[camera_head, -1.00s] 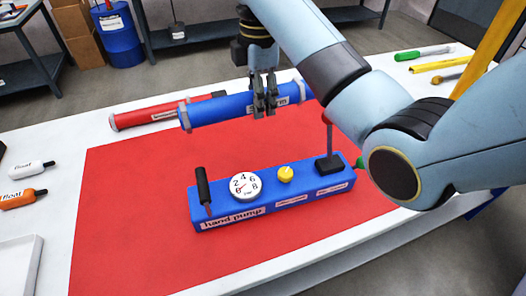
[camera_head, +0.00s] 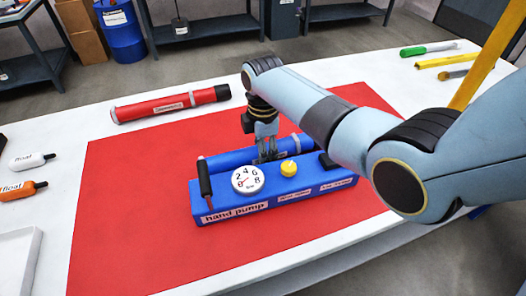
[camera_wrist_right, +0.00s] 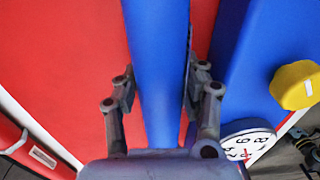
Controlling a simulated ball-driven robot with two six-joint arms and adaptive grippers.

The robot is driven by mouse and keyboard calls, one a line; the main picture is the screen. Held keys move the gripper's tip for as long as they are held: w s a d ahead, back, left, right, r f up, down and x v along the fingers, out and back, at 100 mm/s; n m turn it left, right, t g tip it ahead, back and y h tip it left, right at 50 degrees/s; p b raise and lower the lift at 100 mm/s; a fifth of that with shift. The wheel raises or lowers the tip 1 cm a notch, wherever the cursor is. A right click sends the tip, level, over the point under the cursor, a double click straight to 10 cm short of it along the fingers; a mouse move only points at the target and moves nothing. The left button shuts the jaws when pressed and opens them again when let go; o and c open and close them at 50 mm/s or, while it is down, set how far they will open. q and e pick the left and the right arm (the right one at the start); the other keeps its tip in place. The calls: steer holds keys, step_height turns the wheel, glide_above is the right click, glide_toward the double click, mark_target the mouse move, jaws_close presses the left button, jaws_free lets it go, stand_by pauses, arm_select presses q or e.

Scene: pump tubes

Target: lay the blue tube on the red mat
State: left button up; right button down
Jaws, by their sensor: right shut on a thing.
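The blue tube (camera_head: 229,161) is level behind the hand pump, over the red mat (camera_head: 140,200), low down. Its lower side is partly hidden by the pump, so I cannot tell whether it touches the mat. My right gripper (camera_head: 266,154) is shut on the tube near its middle. In the right wrist view the tube (camera_wrist_right: 158,70) runs between the two fingers, with the red mat (camera_wrist_right: 60,60) beneath. My left gripper is not in view.
The blue hand pump (camera_head: 285,208), with a white gauge (camera_head: 247,180) and yellow knob (camera_head: 289,168), stands on the mat close in front of the tube. A red tube (camera_head: 165,105) lies on the white table behind. The mat's left side is clear.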

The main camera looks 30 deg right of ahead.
steer(key=shift+f, duration=0.1)
steer(key=c, duration=1)
jaws_free()
step_height(320, 180, up, 12)
steer(key=p, duration=0.1)
